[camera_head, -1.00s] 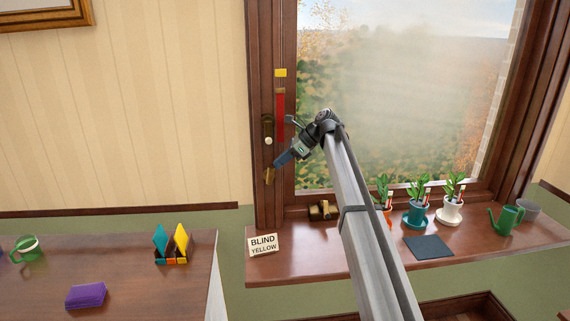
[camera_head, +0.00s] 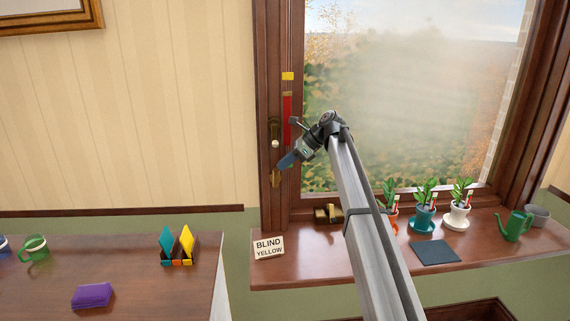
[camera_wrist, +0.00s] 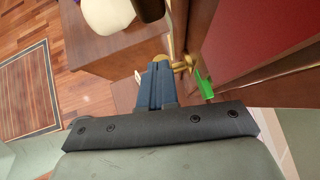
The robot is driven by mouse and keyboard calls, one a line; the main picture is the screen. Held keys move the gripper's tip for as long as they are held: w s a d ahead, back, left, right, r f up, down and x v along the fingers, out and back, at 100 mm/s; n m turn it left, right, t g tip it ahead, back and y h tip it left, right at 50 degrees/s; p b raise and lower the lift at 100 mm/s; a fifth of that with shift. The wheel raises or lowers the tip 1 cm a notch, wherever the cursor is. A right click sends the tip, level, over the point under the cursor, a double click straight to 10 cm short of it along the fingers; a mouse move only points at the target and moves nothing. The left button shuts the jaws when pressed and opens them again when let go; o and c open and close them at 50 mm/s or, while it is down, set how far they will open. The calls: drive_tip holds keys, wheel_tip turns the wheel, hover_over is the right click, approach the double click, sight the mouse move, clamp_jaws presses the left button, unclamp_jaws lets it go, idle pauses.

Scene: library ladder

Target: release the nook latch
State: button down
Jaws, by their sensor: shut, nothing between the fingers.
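A small brass latch piece (camera_head: 275,179) sits low on the left window jamb, below a dark plate with a white knob (camera_head: 275,143). My gripper (camera_head: 281,165) is shut and empty, with its blue fingers pointing down-left just above and beside the brass piece. In the wrist view the blue fingers (camera_wrist: 155,88) end close to a brass knob (camera_wrist: 182,64). A bright green tab (camera_wrist: 203,84) shows to the right of it. I cannot tell whether the fingers touch the brass.
A red strip (camera_head: 287,112) with a yellow marker (camera_head: 288,76) runs up the jamb. On the sill are a BLIND YELLOW sign (camera_head: 269,247), brass blocks (camera_head: 328,214), potted plants (camera_head: 425,212) and a green watering can (camera_head: 513,226). A desk (camera_head: 140,283) stands left.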

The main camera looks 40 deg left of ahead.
drive_tip(key=r+v, duration=0.1)
drive_tip(key=v, duration=0.8)
drive_tip(key=shift+s+a+r, duration=0.2)
drive_tip(key=shift+r, duration=0.15)
drive_tip(key=shift+f, duration=0.1)
